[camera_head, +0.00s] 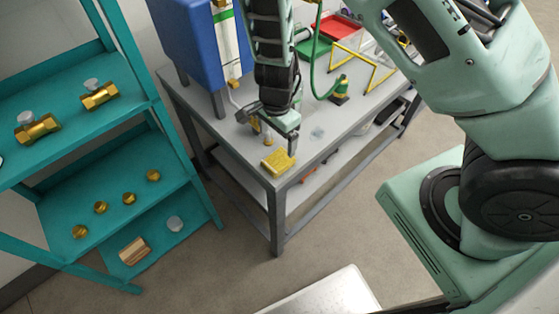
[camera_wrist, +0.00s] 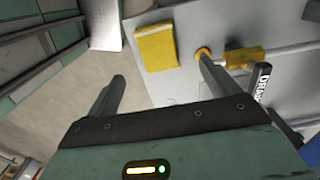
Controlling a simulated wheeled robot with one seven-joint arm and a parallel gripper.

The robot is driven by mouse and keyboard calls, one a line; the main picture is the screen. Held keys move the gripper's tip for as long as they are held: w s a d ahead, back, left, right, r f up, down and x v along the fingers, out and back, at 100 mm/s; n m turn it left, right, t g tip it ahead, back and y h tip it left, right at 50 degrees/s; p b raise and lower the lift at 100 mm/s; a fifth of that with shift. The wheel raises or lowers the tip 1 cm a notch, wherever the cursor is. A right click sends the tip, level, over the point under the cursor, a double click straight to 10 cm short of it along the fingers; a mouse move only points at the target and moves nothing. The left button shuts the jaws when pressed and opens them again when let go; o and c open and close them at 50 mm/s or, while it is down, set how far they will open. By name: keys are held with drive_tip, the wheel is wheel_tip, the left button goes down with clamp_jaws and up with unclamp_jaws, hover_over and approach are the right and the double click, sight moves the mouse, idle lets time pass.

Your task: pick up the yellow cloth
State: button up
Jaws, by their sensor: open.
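The yellow cloth (camera_head: 278,160) lies folded flat at the near corner of the grey table (camera_head: 310,165). In the wrist view the yellow cloth (camera_wrist: 157,47) is a flat square near the table edge, beyond my fingertips. My gripper (camera_head: 278,132) hangs close above the table, just behind and above the cloth. In the wrist view my gripper (camera_wrist: 160,80) shows two fingers spread wide apart with nothing between them. The gripper is apart from the cloth.
A brass fitting with a yellow part (camera_wrist: 243,57) and a pipe stand close to the right finger. A blue cabinet (camera_head: 190,40) stands at the table's back left. A teal shelf (camera_head: 95,130) with brass fittings is at the left. Red (camera_head: 335,27) and green (camera_head: 312,48) bins sit farther back.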

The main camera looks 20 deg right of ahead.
sight(278, 160)
wheel_tip(278, 160, down, 4)
wheel_tip(278, 160, down, 5)
drive_tip(key=shift+s+f+b, duration=0.1)
drive_tip(key=shift+s+b, duration=0.05)
drive_tip(key=shift+b, duration=0.4)
drive_tip(key=c, duration=1.2)
drive_tip(key=shift+o, duration=0.2)
wheel_tip(278, 160, up, 10)
drive_tip(key=p, duration=0.2)
